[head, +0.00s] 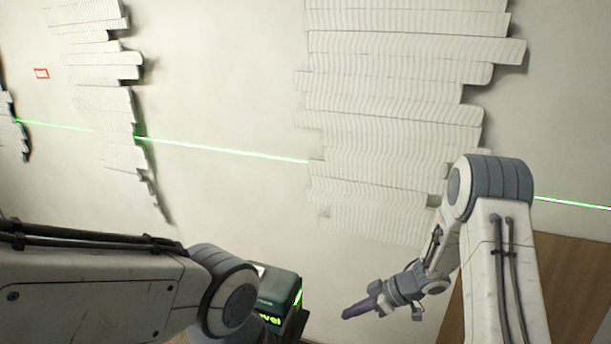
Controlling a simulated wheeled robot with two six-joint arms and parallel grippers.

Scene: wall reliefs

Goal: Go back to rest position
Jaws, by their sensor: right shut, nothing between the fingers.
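My right gripper (360,308) is at the lower middle right, in front of the pale wall (230,210). Its dark purplish fingers are together, pointing left and slightly down, with nothing held. My right arm comes up from the lower right and bends down at its elbow to the gripper. My left arm comes in from the left along the bottom, up to a grey joint. My left gripper is outside the picture or hidden behind that arm.
Layered white wall reliefs (390,120) hang on the wall, with another relief (105,90) further left. A green laser line (220,150) crosses the wall. A dark green laser level box (279,288) stands behind my left arm. A brown wooden panel (575,285) is at lower right.

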